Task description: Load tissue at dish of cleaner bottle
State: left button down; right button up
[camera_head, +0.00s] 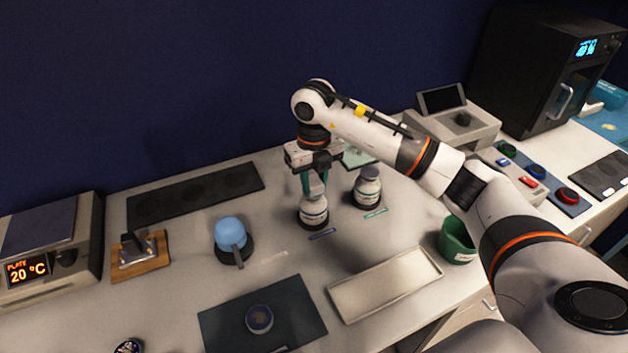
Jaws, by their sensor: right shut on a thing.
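A second bottle (368,189) with a grey top stands to the right, with a green tag in front. A pale green flat thing (357,157) lies behind, partly hidden. My left gripper is not in view.
An empty beige tray (386,285) lies in front, with a green cup (457,240) to its right. A blue-domed item (231,237) stands left of the bottles. A dark mat (226,331) bears a small round dish. Devices stand at both sides.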

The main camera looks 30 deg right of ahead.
aim_at(313, 186)
jog(key=shift+r+p, duration=1.55)
jog(key=shift+r, duration=1.25)
jog(key=n, duration=0.1)
jog(key=s+n, duration=0.1)
jog(key=shift+a+f+n, duration=0.25)
jog(key=shift+a+n, duration=0.05)
jog(key=shift+a, duration=0.05)
jog(key=s+a+f+n, duration=0.1)
jog(key=s+n, duration=0.4)
jog(key=n, duration=0.6)
jog(key=s+a+f+n+b, duration=0.1)
jog(key=s+a+n, duration=0.2)
jog(key=n, duration=0.8)
jog(key=s+a+f+n+b, duration=0.1)
jog(key=s+a+n, duration=0.1)
jog(key=s+n, duration=0.5)
jog(key=n, duration=0.4)
jog(key=shift+s+a+f+n, duration=0.25)
jog(key=shift+a+f+n, duration=0.05)
jog(key=shift+a+f, duration=0.1)
